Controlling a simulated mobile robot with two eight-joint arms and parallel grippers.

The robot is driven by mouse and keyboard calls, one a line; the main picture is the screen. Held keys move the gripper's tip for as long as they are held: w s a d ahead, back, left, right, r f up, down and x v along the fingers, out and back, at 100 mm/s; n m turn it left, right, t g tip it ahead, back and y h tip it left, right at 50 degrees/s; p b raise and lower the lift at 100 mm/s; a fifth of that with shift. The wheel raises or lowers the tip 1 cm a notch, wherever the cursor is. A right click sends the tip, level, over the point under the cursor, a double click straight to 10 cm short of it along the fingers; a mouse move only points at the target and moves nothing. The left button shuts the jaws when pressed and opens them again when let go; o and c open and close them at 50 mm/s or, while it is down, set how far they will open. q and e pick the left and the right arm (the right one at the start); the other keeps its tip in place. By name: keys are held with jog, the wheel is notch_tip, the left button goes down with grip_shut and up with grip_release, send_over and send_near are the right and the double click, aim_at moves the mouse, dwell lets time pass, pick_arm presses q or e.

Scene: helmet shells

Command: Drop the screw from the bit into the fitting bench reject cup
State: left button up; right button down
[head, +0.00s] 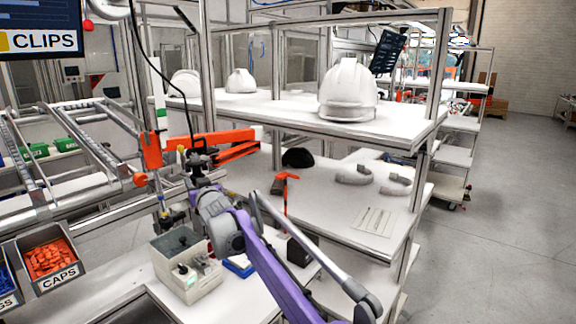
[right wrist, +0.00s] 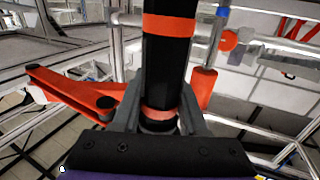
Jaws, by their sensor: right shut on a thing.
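My right gripper (head: 190,180) is at the end of the purple arm in the head view. In the right wrist view it is shut on a black cylindrical driver (right wrist: 168,65) with orange bands. A dark cable hangs down to this spot in the head view. I cannot make out the bit's tip or a screw on it. A beige box (head: 204,284) with compartments and small dark items stands on the bench below and in front of the gripper. I cannot tell whether any part of it is the reject cup. My left gripper is not in view.
A jointed orange arm (head: 236,138) reaches close to my gripper. The floor at the far right is clear.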

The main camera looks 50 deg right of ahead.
jog(key=shift+w+d+r, duration=0.1)
jog(key=shift+w+d, duration=0.2)
jog(key=w+d, duration=0.5)
jog(key=shift+w, duration=0.4)
jog(key=shift+s, duration=0.1)
